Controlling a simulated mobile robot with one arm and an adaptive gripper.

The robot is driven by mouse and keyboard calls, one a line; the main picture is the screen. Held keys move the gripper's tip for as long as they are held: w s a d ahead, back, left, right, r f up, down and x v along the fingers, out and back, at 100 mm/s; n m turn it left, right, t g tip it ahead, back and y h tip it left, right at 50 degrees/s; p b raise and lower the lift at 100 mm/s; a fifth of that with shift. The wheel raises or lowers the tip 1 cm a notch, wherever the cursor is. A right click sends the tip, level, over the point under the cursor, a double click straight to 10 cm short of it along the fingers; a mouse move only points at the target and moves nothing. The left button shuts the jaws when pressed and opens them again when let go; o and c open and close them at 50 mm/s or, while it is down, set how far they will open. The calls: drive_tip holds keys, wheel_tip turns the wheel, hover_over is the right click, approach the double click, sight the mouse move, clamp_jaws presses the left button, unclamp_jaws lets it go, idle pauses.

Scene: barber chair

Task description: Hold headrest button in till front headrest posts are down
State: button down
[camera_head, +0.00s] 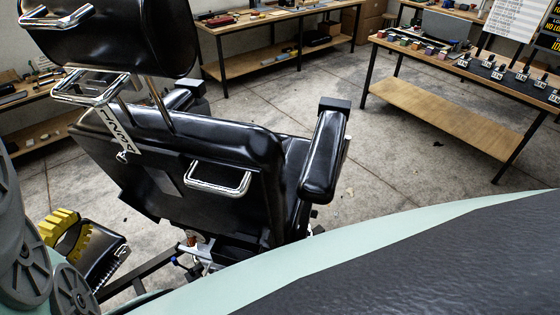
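The barber chair (200,150) stands left of centre with its back toward me. Its black padded headrest (125,38) is raised clear of the backrest at the upper left. A front headrest post (157,105) shows as a bright metal rod between headrest and backrest. A second, darker rod (124,110) stands to its left, partly hidden. I cannot make out the headrest button. I cannot identify my gripper in this view, nor any contact with the chair.
Chrome handles (218,192) stick out from the backrest and headrest. A toothed yellow part (62,228) is low at left. Workbenches (450,102) line the far side. The concrete floor between is mostly clear.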

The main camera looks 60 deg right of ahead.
drive_tip(key=shift+w+f+m+g+y, duration=0.3)
drive_tip(key=shift+f+m+y, duration=0.15)
drive_tip(key=shift+f, duration=0.3)
drive_tip(key=p, duration=0.4)
approach(127, 162)
drive_tip(key=x, duration=0.7)
drive_tip(key=shift+w, duration=0.15)
drive_tip(key=shift+w+d+f, duration=0.1)
drive_tip(key=shift+w+d, duration=0.05)
drive_tip(key=shift+d, duration=0.35)
